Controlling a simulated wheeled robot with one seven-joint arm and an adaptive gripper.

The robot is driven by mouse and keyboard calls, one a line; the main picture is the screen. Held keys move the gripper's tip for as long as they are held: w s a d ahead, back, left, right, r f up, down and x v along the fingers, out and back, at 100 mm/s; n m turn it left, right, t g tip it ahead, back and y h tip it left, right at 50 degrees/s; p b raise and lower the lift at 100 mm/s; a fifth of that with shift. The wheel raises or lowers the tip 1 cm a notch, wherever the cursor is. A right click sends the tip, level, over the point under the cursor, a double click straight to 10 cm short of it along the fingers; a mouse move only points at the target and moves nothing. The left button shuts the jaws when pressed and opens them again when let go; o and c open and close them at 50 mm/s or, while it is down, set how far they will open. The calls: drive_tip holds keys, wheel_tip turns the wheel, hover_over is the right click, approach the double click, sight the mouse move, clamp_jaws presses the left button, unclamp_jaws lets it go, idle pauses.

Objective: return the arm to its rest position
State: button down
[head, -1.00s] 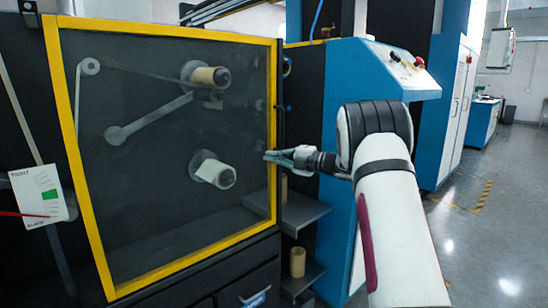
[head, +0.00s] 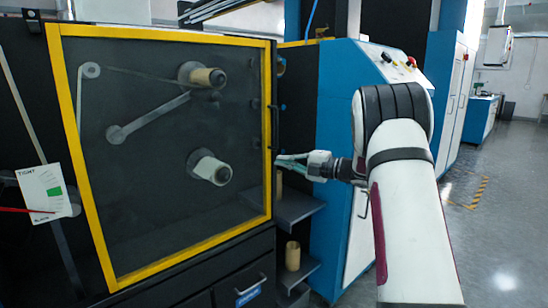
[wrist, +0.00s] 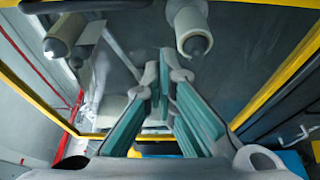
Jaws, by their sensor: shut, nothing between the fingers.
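My arm (head: 408,210) reaches up from the lower right in the head view, its elbow bent. My gripper (head: 279,163) points left, just right of the yellow-framed door (head: 270,130) of the machine. Its green-grey fingers show in the wrist view (wrist: 164,72), shut with nothing between them. In the wrist view, the door's dark pane and two roll spindles lie beyond the fingers. Whether the fingertips touch anything cannot be told, but a gap to the frame seems to show.
Behind the pane are an upper spindle (head: 210,77) and a lower spindle (head: 210,168). A shelf (head: 295,207) and a cardboard core (head: 292,256) stand right of the door, below my gripper. A blue console (head: 335,100) is behind the arm. Open floor (head: 490,230) lies right.

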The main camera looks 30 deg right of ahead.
wheel_tip(320, 180, up, 9)
drive_tip(key=m+t+h, duration=0.2)
drive_tip(key=m+h, duration=0.6)
drive_tip(key=s+a+r+m+g+h, duration=0.2)
drive_tip(key=s+m+h, duration=0.3)
drive_tip(key=m, duration=0.1)
drive_tip(key=s+a+f+m+g+y, duration=0.1)
drive_tip(key=s+a+f+m+g, duration=0.5)
drive_tip(key=s, duration=1)
drive_tip(key=s+a+f+m+g+y, duration=0.1)
drive_tip(key=s+a+f+g, duration=0.35)
drive_tip(key=s+a, duration=0.8)
drive_tip(key=s+a+f+m+g+y, duration=0.1)
drive_tip(key=s+a+f+m+g, duration=0.4)
drive_tip(key=s, duration=1.4)
wheel_tip(320, 180, up, 31)
drive_tip(key=d+n+t+p, duration=0.1)
drive_tip(key=t+p, duration=0.3)
drive_tip(key=p, duration=2.5)
drive_tip(key=shift+s+d+f+t+p, duration=0.15)
drive_tip(key=shift+s+d+t+p, duration=0.05)
drive_tip(key=shift+d+t+p, duration=0.2)
drive_tip(key=shift+a, duration=0.1)
